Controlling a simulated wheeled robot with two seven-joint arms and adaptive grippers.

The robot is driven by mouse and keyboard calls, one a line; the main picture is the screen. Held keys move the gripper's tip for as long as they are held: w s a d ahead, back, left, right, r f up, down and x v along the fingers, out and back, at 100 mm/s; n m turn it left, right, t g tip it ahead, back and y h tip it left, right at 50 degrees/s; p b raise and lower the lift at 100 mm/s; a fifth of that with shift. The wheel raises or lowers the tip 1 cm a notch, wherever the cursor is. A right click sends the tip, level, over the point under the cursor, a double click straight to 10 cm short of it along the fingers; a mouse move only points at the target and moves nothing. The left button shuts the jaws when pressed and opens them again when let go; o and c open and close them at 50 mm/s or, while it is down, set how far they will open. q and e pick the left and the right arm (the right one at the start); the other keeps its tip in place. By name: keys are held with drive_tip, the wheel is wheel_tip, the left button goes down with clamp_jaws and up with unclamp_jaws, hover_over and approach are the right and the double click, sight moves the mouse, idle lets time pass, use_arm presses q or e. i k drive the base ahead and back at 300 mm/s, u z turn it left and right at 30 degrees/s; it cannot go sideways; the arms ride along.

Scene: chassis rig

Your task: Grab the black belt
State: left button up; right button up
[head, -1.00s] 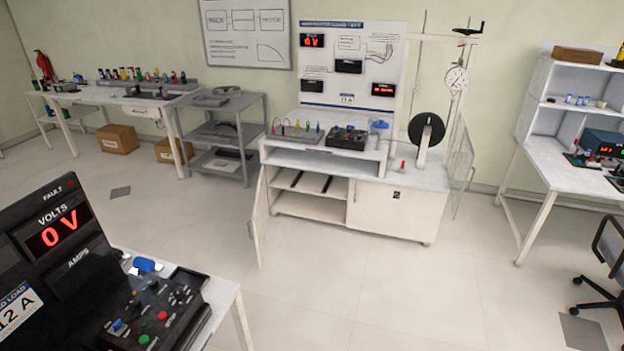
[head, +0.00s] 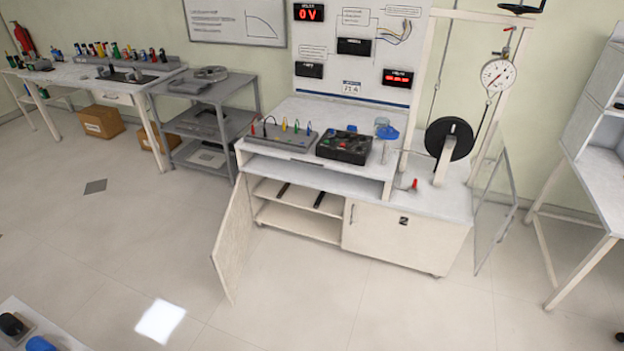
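No gripper of mine shows in the head view. The test bench (head: 300,165) stands ahead with its left cabinet door (head: 236,240) swung open. Two dark strips lie on the upper shelf inside, a left strip (head: 284,191) and a right strip (head: 321,198). They look flat and apart from each other. One may be the black belt, but they are too small to tell. A black wheel (head: 449,139) stands upright on the bench's right side, below a round dial gauge (head: 497,75). I cannot make out a belt on it.
A clear panel door (head: 494,212) stands open at the bench's right. A grey shelf cart (head: 205,125) is to the left, a white table (head: 598,170) to the right. A table corner (head: 38,330) is at lower left. The floor before the bench is clear.

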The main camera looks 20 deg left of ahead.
sight(322, 194)
drive_tip(key=i, duration=1.5)
drive_tip(key=u, duration=1)
